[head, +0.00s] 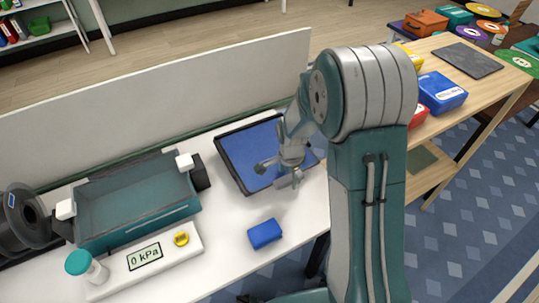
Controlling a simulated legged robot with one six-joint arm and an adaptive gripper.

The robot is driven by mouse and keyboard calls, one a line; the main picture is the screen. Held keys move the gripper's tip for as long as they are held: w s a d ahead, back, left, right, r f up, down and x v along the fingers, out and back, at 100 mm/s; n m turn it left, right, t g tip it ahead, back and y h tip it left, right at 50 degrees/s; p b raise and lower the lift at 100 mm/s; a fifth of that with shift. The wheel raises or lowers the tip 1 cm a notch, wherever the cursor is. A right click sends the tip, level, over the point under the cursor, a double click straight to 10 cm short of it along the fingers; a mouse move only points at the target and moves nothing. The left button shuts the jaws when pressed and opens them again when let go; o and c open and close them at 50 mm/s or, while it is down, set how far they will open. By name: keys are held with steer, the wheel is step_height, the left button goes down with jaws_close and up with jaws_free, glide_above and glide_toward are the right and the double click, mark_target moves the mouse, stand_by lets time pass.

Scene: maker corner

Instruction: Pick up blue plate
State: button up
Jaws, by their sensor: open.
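A small blue slab (264,233) lies on the white table near its front edge, in the head view. A larger, flat blue surface with a dark rim (238,150) lies farther back on the table, partly hidden by my arm. I cannot tell for certain which of these is the blue plate. My gripper (278,175) is open, with its fingers spread and nothing visible between them. In the picture it overlaps the near right part of the rimmed surface, above and to the right of the small slab. I cannot tell its exact height.
A teal tank (140,208) and a gauge panel reading 0 kPa (145,257) stand to the left, with a white bottle (86,267) and black spool (24,219). A low white partition (140,105) runs behind. A wooden bench (480,85) at right holds several boxes.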

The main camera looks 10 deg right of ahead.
jaws_close()
stand_by(0.3)
